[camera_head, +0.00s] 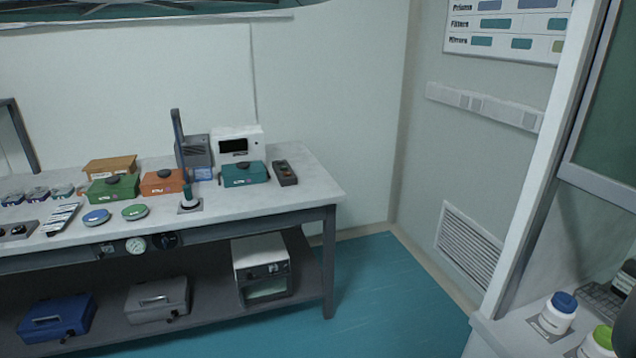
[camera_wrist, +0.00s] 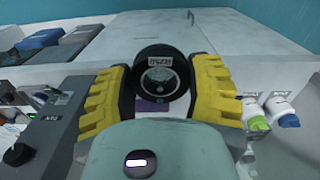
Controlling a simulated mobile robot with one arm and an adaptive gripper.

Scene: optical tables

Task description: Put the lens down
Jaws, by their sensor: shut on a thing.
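The lens (camera_wrist: 158,74) is a round glass in a thick black mount with a small printed label on top. It shows in the wrist view, between the two yellow ridged fingers of my gripper (camera_wrist: 160,90). My gripper is shut on the mount from both sides. A purple patch (camera_wrist: 150,105) shows just below the lens, partly hidden; I cannot tell whether the lens touches a surface. The head view does not show my gripper or the lens.
In the head view, a workbench (camera_head: 310,190) carries coloured boxes, including a teal box (camera_head: 244,174), and discs. White bottles (camera_head: 557,314) stand on a counter at the lower right. Bottles also show right of my gripper in the wrist view (camera_wrist: 280,108). The teal floor (camera_head: 400,290) between is clear.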

